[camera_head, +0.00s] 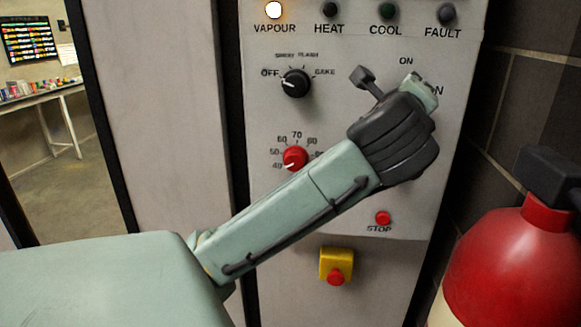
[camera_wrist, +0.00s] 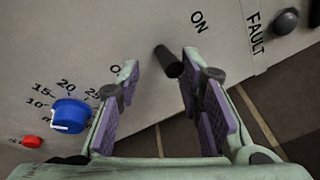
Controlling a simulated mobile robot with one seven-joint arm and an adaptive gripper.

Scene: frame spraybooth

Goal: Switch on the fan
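The grey control panel (camera_head: 345,30) fills the middle of the head view. A short black switch lever (camera_wrist: 168,62) sticks out of the panel in the wrist view, beside an "ON" label; no fan label is readable. My gripper (camera_head: 425,88) is at the panel's upper right and hides this lever in the head view. In the wrist view my gripper (camera_wrist: 160,75) is open, with one finger on each side of the lever. The fingers look apart from the lever, but I cannot tell the exact depth.
A blue knob (camera_wrist: 70,115) is left of my fingers. A black selector (camera_head: 296,83), a red dial (camera_head: 295,157), a red stop button (camera_head: 382,218) and a yellow-boxed button (camera_head: 336,266) are on the panel. A red extinguisher (camera_head: 505,260) stands at right. The VAPOUR lamp (camera_head: 274,9) is lit.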

